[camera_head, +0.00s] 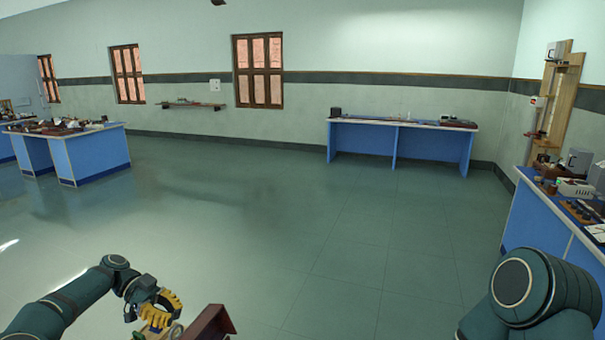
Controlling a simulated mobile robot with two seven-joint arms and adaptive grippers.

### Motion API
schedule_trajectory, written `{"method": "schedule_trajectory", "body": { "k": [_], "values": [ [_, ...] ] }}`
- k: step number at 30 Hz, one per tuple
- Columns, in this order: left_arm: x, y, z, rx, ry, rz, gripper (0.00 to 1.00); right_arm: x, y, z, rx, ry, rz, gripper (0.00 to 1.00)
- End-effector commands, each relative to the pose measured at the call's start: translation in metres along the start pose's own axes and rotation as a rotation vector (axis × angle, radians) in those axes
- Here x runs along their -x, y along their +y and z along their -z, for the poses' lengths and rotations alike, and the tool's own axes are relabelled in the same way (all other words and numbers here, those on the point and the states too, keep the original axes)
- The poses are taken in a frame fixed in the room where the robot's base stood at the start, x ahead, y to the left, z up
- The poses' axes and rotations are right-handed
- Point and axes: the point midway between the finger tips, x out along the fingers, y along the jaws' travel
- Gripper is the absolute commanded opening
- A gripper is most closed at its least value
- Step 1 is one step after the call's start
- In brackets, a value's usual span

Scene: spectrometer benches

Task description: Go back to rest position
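My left gripper (160,308), with yellow fingers, is low in the head view, left of centre. Its arm comes in from the lower left and bends down at the wrist. The fingertips are small and partly hidden, so I cannot tell if they are open or shut. A dark red-brown object (210,325) shows just right of the gripper, cut off by the bottom edge; I cannot tell if they touch. My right arm shows as a large dark green joint at the lower right. Its gripper is out of view.
A blue bench (590,245) with instruments stands close on the right. Another blue bench (362,140) stands along the far wall. A blue island bench (92,157) with small items is at the left. The green floor (260,215) between them is clear.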

Motion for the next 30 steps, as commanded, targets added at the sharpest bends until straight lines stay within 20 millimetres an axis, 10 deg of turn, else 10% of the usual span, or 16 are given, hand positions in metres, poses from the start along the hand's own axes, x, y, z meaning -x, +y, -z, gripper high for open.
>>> {"method": "schedule_trajectory", "body": {
  "k": [14, 21, 30],
  "values": [
    [-0.203, -0.048, -0.037, 0.699, -0.28, 0.194, 0.0, 0.0, 0.0, 0.0, 0.0, 0.001, 0.0, 0.73],
    [-0.286, -0.011, -0.074, 1.071, -0.371, 0.445, 0.0, 0.0, 0.0, 0.0, 0.0, 0.001, 0.0, 0.73],
    [-0.328, 0.067, -0.104, 1.423, -0.338, 0.811, 0.0, 0.0, 0.0, 0.0, 0.0, 0.001, 0.0, 0.73]
  ]
}}
